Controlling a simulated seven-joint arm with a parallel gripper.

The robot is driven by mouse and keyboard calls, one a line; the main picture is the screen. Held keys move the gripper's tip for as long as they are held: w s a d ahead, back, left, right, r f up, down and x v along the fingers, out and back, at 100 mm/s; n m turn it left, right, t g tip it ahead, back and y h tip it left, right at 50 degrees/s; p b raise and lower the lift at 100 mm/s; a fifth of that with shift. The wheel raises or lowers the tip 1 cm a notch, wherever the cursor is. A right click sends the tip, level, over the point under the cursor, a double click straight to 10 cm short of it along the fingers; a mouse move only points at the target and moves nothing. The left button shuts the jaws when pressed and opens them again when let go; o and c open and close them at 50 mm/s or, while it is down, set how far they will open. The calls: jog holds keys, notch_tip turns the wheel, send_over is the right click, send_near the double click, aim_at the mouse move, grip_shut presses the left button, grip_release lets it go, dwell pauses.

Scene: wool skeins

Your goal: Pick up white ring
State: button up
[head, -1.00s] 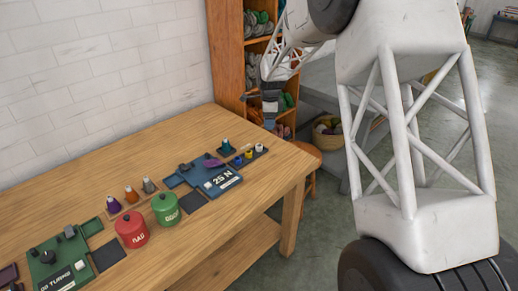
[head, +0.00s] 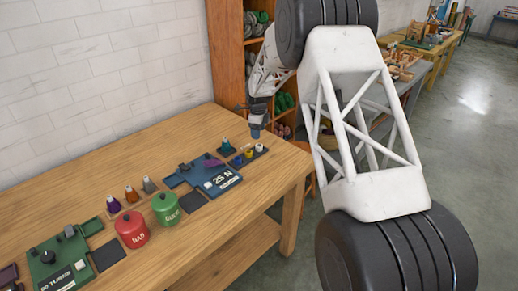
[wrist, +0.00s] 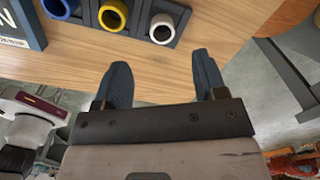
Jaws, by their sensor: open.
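The white ring (wrist: 162,28) lies in the right-hand slot of a dark tray, near the top of the wrist view. In the head view the white ring (head: 259,147) is small, at the right end of the row on the tray. My gripper (wrist: 164,72) is open and empty, its two dark fingers apart. In the wrist view the ring lies beyond the fingertips, between them in width and not touched. In the head view my gripper (head: 255,132) hangs above the tray's right end.
A yellow ring (wrist: 113,15) and a blue ring (wrist: 60,5) lie in the slots beside the white one. The dark tray (wrist: 180,14) sits near the table's (head: 120,190) right edge. A blue unit marked 25 N (head: 222,183), a green pot (head: 166,209) and a red pot (head: 131,229) stand further left.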

jog(key=shift+f, duration=1.3)
jog(key=shift+f, duration=0.1)
jog(key=shift+w+d+f, duration=0.1)
jog(key=shift+f, duration=1.15)
jog(key=shift+d+f, duration=0.1)
jog(key=shift+f, duration=1.15)
jog(key=c, duration=1)
jog(key=shift+r, duration=0.2)
